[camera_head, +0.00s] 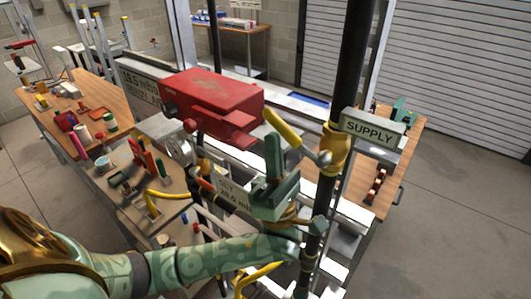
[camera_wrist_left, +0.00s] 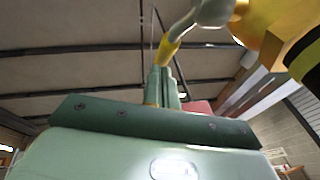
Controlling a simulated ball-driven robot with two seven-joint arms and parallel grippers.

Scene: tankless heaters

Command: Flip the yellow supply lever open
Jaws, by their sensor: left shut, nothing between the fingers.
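The yellow supply lever (camera_head: 283,127) slants up and to the left from the brass-yellow valve (camera_head: 334,147) on the black vertical pipe. A grey-green SUPPLY sign (camera_head: 372,130) sits beside that valve. My green left gripper (camera_head: 273,142) points upward just below the lever, left of the pipe, with its fingers shut and empty. In the left wrist view, the shut fingertips (camera_wrist_left: 161,72) are close to the lever's yellow end (camera_wrist_left: 168,48), and the valve (camera_wrist_left: 262,25) is at the upper right. I cannot tell whether fingers and lever touch. My right gripper is not in view.
A red box-shaped regulator (camera_head: 213,100) and a round gauge (camera_head: 179,150) stand left of the gripper. Another yellow handle (camera_head: 165,195) is lower left. Wooden benches (camera_head: 62,108) with tools stand left and right. Open floor (camera_head: 455,210) lies at right.

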